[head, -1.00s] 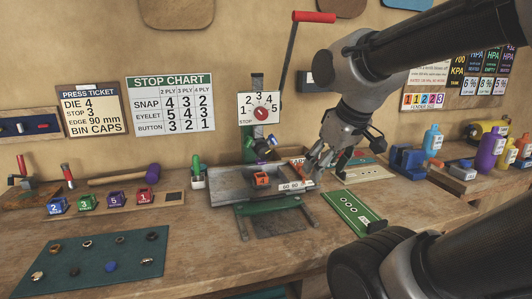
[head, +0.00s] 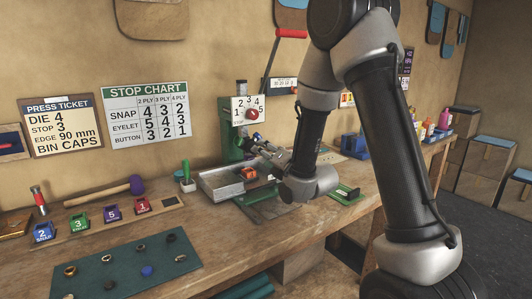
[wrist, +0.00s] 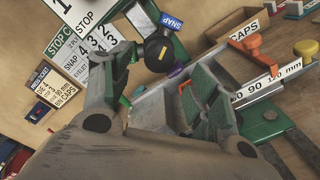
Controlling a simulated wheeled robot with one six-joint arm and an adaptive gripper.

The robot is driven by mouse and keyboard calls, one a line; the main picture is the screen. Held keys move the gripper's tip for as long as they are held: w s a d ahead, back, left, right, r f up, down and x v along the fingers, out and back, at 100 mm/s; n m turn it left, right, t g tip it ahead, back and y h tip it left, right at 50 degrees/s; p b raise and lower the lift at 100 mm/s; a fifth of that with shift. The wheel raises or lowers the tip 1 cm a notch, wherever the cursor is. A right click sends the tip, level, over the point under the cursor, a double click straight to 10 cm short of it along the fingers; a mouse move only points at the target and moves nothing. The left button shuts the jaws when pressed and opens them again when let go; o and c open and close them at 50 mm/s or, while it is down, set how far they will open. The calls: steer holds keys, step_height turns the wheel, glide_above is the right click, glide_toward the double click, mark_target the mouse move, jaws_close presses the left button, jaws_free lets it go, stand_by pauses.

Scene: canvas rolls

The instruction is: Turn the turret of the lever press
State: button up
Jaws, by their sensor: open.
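The green lever press (head: 228,140) stands at the back of the bench, its red-handled lever (head: 291,33) raised. Its white stop plate with numbers and a red knob (head: 253,114) faces out. My gripper (head: 260,149) is at the press head, just below the stop plate. In the wrist view my gripper (wrist: 168,52) is open, fingers on either side of the turret. I cannot tell whether they touch it. My gripper partly hides the turret in the head view.
A rack of coloured blocks (head: 110,221), a mallet (head: 104,191) and a green mat (head: 100,276) lie left. The STOP CHART (head: 147,117) and PRESS TICKET (head: 61,124) hang behind.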

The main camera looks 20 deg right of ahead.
mark_target(254, 154)
steer(key=shift+n, duration=0.3)
steer(key=x, duration=0.7)
steer(key=shift+w, duration=0.3)
steer(key=c, duration=1)
